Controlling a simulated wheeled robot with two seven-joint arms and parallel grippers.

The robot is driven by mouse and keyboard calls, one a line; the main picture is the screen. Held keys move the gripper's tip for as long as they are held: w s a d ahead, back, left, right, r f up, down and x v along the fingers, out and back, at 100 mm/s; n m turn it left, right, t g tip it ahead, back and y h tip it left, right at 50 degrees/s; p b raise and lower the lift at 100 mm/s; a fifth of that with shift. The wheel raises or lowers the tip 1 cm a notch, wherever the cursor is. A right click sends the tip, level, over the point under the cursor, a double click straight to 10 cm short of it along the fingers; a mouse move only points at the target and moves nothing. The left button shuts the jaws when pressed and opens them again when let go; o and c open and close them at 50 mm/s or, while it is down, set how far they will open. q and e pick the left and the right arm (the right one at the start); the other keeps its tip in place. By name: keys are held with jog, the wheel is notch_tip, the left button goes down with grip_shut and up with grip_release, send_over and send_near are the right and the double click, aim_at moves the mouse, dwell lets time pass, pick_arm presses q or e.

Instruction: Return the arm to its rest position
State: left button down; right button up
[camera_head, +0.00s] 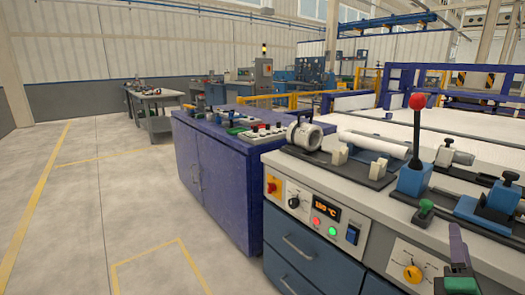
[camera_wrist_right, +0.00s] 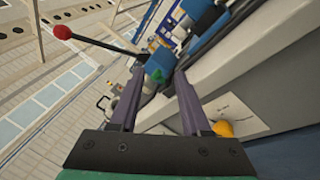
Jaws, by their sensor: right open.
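My right gripper (camera_head: 459,248) shows at the lower right of the head view, low in front of the workbench's front panel. In the right wrist view its two purple fingers (camera_wrist_right: 158,75) are spread apart with nothing between them. The machine with the red-knobbed lever (camera_head: 417,130) lies beyond the fingers; the red knob also shows in the wrist view (camera_wrist_right: 62,32). My left gripper is not in view.
The bench front carries a temperature display (camera_head: 326,212), a blue switch (camera_head: 352,234) and a yellow knob (camera_head: 412,273) close to the right gripper. A purple cabinet (camera_head: 215,180) stands left of the bench. The floor (camera_head: 80,220) at the left is clear.

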jog(key=s+a+f+m+g+y, duration=0.1)
jog(key=a+f+m+g+y, duration=0.25)
jog(key=f, duration=0.75)
jog(key=s+a+f+m+g+y, duration=0.15)
jog(key=f+m+g, duration=0.25)
jog(key=f+m, duration=0.45)
jog(key=s+a+f+m+g+y, duration=0.3)
jog(key=s+a+f+g+y, duration=0.35)
jog(key=a+f, duration=0.5)
jog(key=s+f, duration=0.3)
jog(key=f, duration=1)
jog(key=s+f, duration=0.4)
jog(key=f, duration=0.8)
pick_arm(q)
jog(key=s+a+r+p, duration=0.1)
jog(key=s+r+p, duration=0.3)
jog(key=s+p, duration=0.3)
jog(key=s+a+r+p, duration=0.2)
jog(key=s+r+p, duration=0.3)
jog(key=p, duration=1)
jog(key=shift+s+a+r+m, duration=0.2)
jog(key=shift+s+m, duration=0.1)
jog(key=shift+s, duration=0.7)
pick_arm(e)
jog(key=s+d+r+g, duration=0.1)
jog(key=s+d+r, duration=0.2)
jog(key=s+r, duration=0.6)
jog(key=s, duration=0.4)
jog(key=shift+d+r, duration=0.15)
jog(key=shift+d, duration=0.2)
